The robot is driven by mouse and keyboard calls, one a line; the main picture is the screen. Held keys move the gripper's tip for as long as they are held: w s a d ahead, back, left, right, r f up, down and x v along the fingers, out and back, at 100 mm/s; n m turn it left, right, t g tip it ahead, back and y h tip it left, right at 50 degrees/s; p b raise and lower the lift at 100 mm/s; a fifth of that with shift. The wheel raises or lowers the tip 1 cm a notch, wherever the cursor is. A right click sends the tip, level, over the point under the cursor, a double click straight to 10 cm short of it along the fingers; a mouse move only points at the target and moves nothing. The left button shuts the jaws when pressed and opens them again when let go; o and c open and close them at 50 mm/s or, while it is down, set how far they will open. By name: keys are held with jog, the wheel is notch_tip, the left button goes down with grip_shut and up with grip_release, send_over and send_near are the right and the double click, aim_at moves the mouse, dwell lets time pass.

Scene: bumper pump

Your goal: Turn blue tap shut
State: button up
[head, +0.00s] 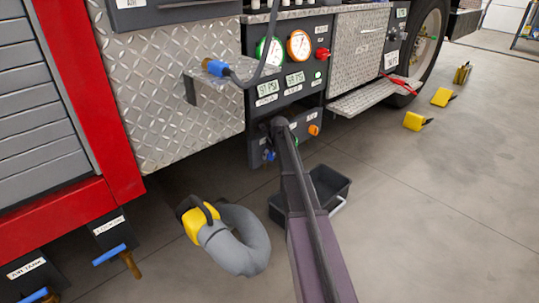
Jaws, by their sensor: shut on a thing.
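The blue tap (270,155) shows as a small blue piece at the lower left of the dark pump panel, under the gauges. My arm reaches up to that panel from the bottom of the head view. My gripper (268,140) is small and dark against the panel, right at the blue tap, and is shut on it. The fingertips and most of the tap's body are hidden or too dark to make out, so the tap's angle cannot be told. A green tap (295,141) is partly behind my arm, and an orange tap (313,130) is to its right.
A black bin (328,187) stands on the floor below the panel. A grey hose with a yellow end (240,245) lies left of my arm. A bracket with a blue connector (216,68) juts out above left. Yellow chocks (415,121) lie at right; the right floor is otherwise clear.

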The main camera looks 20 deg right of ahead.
jog(key=shift+a, duration=0.1)
jog(key=o, duration=1.1)
jog(key=shift+o, duration=0.2)
